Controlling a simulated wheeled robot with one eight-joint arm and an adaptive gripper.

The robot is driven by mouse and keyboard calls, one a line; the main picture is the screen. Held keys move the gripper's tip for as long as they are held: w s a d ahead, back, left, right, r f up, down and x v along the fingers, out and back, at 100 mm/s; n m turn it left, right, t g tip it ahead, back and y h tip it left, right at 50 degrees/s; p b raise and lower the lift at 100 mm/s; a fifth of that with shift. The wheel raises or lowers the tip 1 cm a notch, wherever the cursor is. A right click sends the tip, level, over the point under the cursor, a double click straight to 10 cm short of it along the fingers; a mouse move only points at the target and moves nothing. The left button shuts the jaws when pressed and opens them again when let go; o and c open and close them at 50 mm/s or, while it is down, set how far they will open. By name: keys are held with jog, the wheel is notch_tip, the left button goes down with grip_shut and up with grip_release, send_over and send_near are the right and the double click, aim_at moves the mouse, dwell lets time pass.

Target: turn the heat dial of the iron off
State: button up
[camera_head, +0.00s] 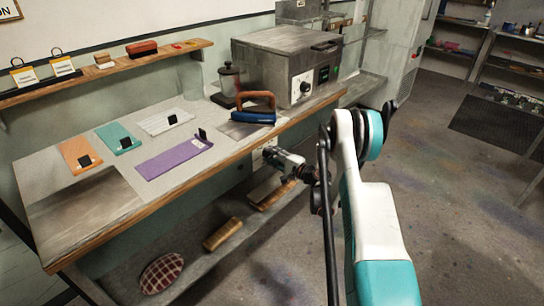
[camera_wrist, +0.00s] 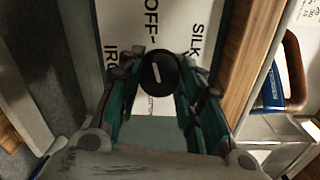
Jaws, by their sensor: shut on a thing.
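The heat dial (camera_wrist: 158,66) is a round black knob with a short white mark. It sits on a white panel (camera_wrist: 140,22) printed with "OFF-", "SILK" and a partly hidden word beginning "IRO". The mark runs nearly upright in the wrist view, its upper end towards "OFF-". My gripper (camera_wrist: 160,82) has its fingers on both sides of the dial, shut on it. In the head view my gripper (camera_head: 268,154) is at the table's front edge, covering the dial and part of the panel (camera_head: 257,160). The blue iron (camera_head: 254,118) with a brown handle stands on the tabletop above.
The table (camera_head: 75,205) carries coloured sample cards and a grey oven-like box (camera_head: 268,68) with its own knob. A wooden rim (camera_wrist: 250,62) runs close beside my gripper. Brushes and a checked cushion (camera_head: 161,272) lie on the lower shelf.

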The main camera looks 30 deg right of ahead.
jog(key=o, duration=1.1)
jog(key=shift+c, duration=0.2)
jog(key=shift+s, duration=0.15)
jog(key=v, duration=0.7)
jog(key=shift+s+d, duration=0.1)
